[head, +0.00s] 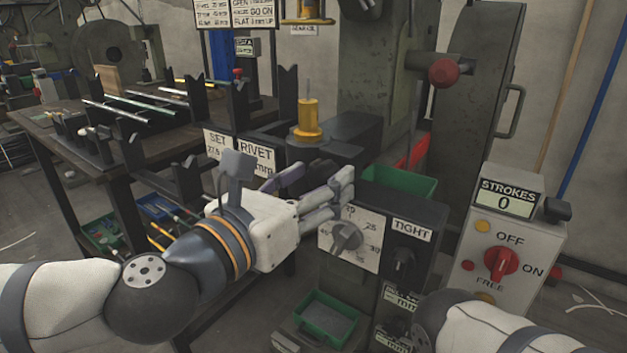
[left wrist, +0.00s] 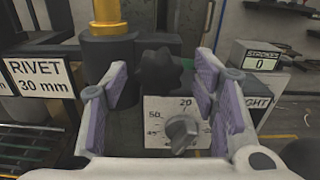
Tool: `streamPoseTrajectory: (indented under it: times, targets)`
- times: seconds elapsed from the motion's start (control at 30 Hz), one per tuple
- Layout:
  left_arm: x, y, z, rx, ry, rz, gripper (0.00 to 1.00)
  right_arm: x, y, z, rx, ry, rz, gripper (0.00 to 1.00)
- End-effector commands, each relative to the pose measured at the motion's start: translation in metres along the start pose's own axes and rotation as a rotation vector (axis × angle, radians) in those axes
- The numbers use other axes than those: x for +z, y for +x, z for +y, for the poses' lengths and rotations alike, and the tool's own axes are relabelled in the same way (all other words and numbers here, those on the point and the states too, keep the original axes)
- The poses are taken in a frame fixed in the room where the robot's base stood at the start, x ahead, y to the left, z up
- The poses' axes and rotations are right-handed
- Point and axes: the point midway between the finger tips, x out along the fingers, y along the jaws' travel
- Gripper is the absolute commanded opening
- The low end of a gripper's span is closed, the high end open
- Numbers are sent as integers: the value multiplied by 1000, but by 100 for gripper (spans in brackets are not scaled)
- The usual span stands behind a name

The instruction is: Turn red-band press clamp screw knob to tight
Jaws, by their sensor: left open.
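A black lobed knob (left wrist: 160,70) shows in the left wrist view between the finger pads of my left gripper (left wrist: 162,78). The gripper is open, with clear gaps at both sides of the knob. In the head view my left gripper (head: 335,196) reaches in from the left at the press front, and its fingers hide most of that knob. A white dial plate (head: 358,245) with a grey pointer knob (head: 346,237) lies just below. To its right is a TIGHT sign (head: 411,230) above a small black knob (head: 403,262). My right gripper is out of view.
A brass-coloured post (head: 309,118) rises behind the gripper. A SET RIVET sign (head: 256,157) stands left. A green bin (head: 400,183) is behind, another green tray (head: 326,318) below. A control box (head: 505,245) with a red switch (head: 502,263) reads STROKES 0.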

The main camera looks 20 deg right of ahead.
Motion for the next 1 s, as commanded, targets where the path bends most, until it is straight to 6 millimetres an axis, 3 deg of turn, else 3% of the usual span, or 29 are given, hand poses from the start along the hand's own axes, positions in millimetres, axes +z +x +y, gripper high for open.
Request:
streamPoseTrajectory:
  times: [0.13, 0.37, 0.67, 1.0]
  targets:
    - [0, 0, 0, 0, 0, 0, 54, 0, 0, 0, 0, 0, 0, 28]
    - [0, 0, 0, 0, 0, 0, 6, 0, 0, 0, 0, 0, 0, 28]
    - [0, -1, 0, 0, 25, 1, 6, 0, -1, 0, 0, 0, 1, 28]
    - [0, -1, 0, 0, 241, 1, 6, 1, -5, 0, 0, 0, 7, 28]
